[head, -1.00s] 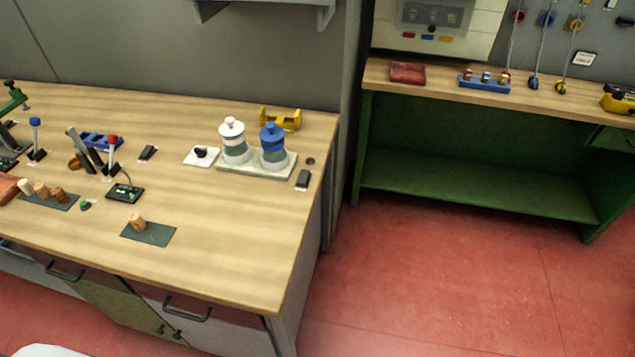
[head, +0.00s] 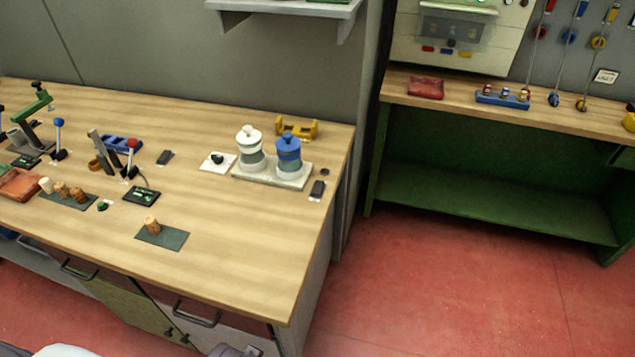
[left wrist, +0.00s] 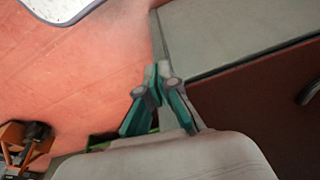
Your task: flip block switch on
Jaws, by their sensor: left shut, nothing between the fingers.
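Several switch-like things stand on the wooden workbench (head: 235,240) in the head view. A small black block-shaped switch (head: 317,189) lies at the right edge, and a similar dark one (head: 165,157) lies further left. A white plate with a black knob (head: 217,163) sits between them. I cannot tell for sure which is the block switch, or its setting. My left gripper (left wrist: 158,76) is shut and empty in the left wrist view, low beside a cabinet front and away from the benchtop things. My right gripper is not in view.
A white jar (head: 250,150) and a blue jar (head: 288,158) stand on a pale base beside the right black switch. Levers, cork stoppers (head: 152,225) and a red tray (head: 20,185) occupy the left. The bench's front right is clear. A green-framed bench (head: 500,190) stands beyond.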

